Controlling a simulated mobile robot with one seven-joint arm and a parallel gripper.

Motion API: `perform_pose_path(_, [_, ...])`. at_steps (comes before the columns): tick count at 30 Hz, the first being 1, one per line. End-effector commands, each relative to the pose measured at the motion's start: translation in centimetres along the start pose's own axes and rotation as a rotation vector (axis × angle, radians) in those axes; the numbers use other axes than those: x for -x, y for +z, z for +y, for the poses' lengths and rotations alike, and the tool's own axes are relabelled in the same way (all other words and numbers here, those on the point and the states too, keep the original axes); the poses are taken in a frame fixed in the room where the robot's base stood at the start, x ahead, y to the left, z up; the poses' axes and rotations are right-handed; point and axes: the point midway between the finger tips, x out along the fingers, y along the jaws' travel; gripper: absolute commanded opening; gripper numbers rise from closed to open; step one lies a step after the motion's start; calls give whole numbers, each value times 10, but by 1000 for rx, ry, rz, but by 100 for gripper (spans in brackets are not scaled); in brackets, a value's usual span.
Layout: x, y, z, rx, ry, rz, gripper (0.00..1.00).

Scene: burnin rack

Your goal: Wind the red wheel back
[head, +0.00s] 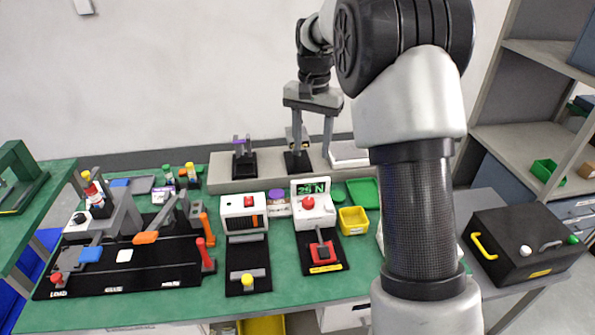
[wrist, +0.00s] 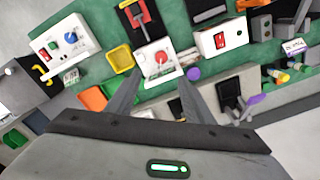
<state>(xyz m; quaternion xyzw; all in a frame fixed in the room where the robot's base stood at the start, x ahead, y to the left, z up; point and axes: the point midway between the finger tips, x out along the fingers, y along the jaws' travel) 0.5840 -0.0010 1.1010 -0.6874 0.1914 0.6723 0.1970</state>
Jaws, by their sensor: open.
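A red wheel (head: 308,202) sits on the top of a white device (head: 315,217) with a green lit display (head: 312,187) behind it. The wheel also shows in the wrist view (wrist: 161,57), face up on its white housing. In front of the device is a black base with a red U-shaped part (head: 320,251). My gripper (head: 312,153) is open, its fingers pointing down above the back part of the bench. In the wrist view its two fingers (wrist: 157,82) lie either side of the wheel's direction, with nothing between them. The gripper is apart from the wheel.
A white box with a red switch (head: 243,212) stands left of the device, a purple-lidded jar (head: 277,199) between them. A yellow bin (head: 353,220) is at its right. A grey ledge (head: 225,178) with black holders runs behind. A black lever rig (head: 130,270) fills the left.

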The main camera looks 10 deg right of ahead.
Motion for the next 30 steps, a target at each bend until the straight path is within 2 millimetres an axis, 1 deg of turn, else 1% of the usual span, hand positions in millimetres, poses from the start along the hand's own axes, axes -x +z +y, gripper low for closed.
perform_pose_path(1, [-9,-5,-3,-12,7,-9,48])
perform_pose_path(3, [-15,-9,-6,-23,12,-16,48])
perform_pose_path(8, [-28,-10,-7,-30,16,-21,48])
perform_pose_path(11, [-44,-9,-6,-29,17,-22,48])
perform_pose_path(24, [-139,-7,-4,-28,17,-23,48])
perform_pose_path(30, [-173,-7,-4,-28,16,-21,48])
